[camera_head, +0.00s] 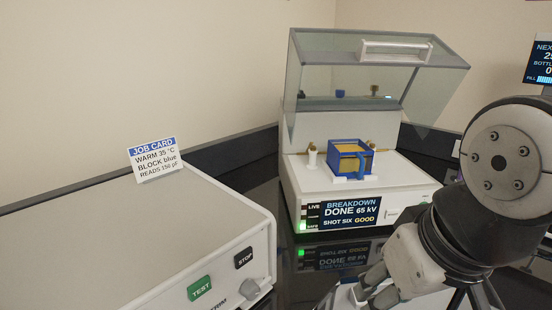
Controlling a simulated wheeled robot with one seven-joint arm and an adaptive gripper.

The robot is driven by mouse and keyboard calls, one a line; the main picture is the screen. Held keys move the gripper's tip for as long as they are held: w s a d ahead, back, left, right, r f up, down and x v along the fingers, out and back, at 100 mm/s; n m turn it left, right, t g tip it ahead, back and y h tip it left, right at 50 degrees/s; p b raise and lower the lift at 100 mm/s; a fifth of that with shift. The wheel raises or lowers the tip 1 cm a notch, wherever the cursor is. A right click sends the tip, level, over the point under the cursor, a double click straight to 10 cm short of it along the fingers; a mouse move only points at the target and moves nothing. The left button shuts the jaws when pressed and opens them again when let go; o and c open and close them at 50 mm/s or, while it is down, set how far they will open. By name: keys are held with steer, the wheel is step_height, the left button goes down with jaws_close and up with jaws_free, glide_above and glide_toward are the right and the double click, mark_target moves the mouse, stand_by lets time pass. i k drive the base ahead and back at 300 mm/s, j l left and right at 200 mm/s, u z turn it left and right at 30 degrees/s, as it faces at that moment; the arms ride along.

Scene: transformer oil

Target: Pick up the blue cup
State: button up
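The blue cup (351,168) is a square open-topped vessel with yellowish contents. It stands upright on the white deck of the breakdown tester (407,173), between two brass-coloured side fittings. The tester's clear lid (340,75) is raised above and behind it. My gripper (376,288) is at the lower right, in front of and below the tester, apart from the cup. Its fingers are small in the picture and partly overlap, so I cannot tell how far apart they are.
A large grey-white instrument (150,235) with TEST and STOP buttons fills the lower left. A job card (155,160) stands on it. The tester display (350,211) reads DONE 65 kV. Another screen (541,62) is at the right edge. A dark gap separates the two instruments.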

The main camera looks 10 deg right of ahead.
mark_target(350, 159)
steer(key=z, duration=0.45)
steer(key=j+z, duration=0.2)
steer(key=z, duration=0.2)
steer(key=k+j+z, duration=0.1)
steer(key=z, duration=0.3)
steer(key=k+j+z, duration=0.1)
steer(key=z, duration=0.3)
steer(key=k+j, duration=0.05)
steer(key=j, duration=0.05)
